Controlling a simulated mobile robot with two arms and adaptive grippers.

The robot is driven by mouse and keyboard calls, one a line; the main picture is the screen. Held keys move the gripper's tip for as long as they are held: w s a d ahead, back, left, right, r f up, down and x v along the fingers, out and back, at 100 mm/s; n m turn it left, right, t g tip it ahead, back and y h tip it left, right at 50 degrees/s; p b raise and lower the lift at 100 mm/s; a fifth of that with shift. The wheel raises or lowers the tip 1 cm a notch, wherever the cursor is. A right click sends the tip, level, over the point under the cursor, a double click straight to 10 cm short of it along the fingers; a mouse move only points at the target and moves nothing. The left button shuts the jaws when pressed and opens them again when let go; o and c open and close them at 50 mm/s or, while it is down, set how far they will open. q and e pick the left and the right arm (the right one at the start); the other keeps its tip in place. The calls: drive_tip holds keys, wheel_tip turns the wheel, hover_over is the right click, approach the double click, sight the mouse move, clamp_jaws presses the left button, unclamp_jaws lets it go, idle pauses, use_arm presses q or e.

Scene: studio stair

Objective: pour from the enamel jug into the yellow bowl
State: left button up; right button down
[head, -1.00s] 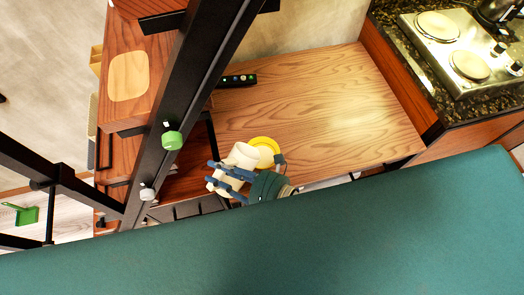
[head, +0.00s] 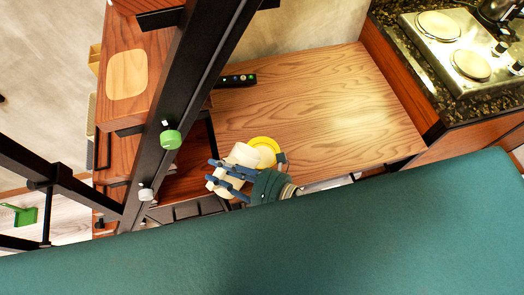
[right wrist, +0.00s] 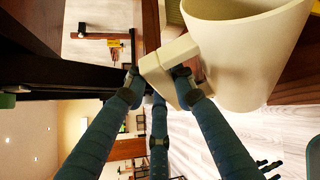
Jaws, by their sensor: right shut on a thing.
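The cream-white enamel jug (head: 243,154) is at the near left edge of the wooden counter in the head view. My right gripper (head: 222,174), with blue fingers, is shut on it. In the right wrist view the fingers (right wrist: 157,82) close around the jug's blocky handle, and the jug's body (right wrist: 250,55) is at the upper right. The yellow bowl (head: 267,147) is just right of the jug in the head view, partly hidden by the jug and gripper. Whether the jug is over its rim, and any stream, I cannot tell. My left gripper is not in view.
The wooden counter (head: 330,110) is mostly clear to the right of the bowl. A black remote-like object (head: 236,81) lies at its back left. A black post (head: 185,110) rises left of the jug. A hob (head: 462,50) with a dark pot is at the upper right.

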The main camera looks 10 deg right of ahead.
sight(230, 162)
drive_tip(key=shift+w+d+r+b, duration=0.1)
drive_tip(key=shift+w+d+b, duration=0.05)
drive_tip(key=shift+b, duration=0.2)
idle(0.4)
drive_tip(key=shift+w+d+r+m+y+b, duration=0.3)
drive_tip(key=shift+d+r+m+y+b, duration=0.2)
drive_tip(key=shift+r+m, duration=0.35)
idle(1.6)
drive_tip(key=shift+w+d+m+y+b, duration=0.4)
drive_tip(key=shift+d+m+b, duration=0.25)
drive_tip(key=shift+b, duration=0.45)
idle(1.4)
drive_tip(key=shift+w+d+r+m, duration=0.35)
drive_tip(key=shift+w+d+m, duration=0.1)
drive_tip(key=shift+d, duration=0.2)
idle(1.7)
